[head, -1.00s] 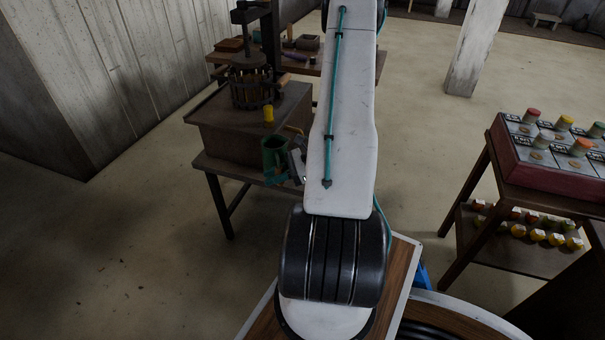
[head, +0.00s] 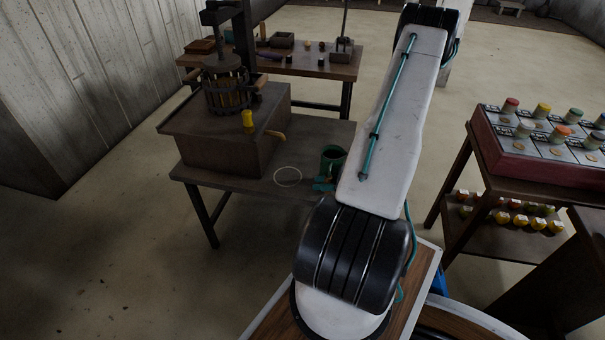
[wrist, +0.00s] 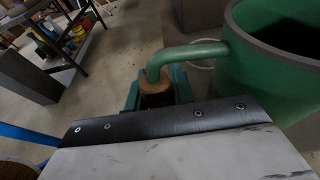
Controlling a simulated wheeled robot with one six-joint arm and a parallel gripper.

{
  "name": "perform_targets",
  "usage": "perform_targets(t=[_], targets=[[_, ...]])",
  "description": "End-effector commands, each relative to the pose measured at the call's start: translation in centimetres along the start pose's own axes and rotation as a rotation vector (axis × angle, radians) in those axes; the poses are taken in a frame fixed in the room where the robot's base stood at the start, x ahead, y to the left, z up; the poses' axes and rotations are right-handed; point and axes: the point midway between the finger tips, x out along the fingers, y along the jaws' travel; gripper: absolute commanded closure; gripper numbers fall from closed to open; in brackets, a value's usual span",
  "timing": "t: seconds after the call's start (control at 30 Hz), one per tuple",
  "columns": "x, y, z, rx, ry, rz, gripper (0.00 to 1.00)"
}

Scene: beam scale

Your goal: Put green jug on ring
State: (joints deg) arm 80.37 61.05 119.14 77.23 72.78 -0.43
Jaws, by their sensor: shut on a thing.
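The green jug (head: 332,158) is over the right part of the press table, just right of the ring in the head view. The white ring (head: 275,177) is a thin, empty circle marked on the table top. My gripper (head: 323,185) is partly hidden behind my arm. In the wrist view the jug (wrist: 265,85) fills the right side, upright and open at the top. My gripper (wrist: 157,88) is shut on its handle there. A pale curve beneath the handle may be part of the ring. I cannot tell how high the jug's base is above the table.
A wooden box (head: 215,150) carrying a fruit press (head: 228,88) stands left of the ring. A yellow knob (head: 248,119) and a spout (head: 275,135) are on it. A stand with a red tray (head: 490,140) is at the right. Table top around the ring is clear.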

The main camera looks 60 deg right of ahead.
Motion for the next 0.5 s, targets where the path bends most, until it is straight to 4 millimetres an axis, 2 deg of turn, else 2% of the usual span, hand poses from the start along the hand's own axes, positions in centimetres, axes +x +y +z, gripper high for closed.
perform_targets(t=[0.07, 0.17, 0.5], targets=[[-0.1, -0.1, -0.4, 0.004, -0.001, -0.013, 1.00], [1.0, -0.1, -0.2, 0.005, -0.001, -0.017, 1.00], [9.3, -0.2, 2.4, 0.003, 0.000, -0.015, 1.00]])
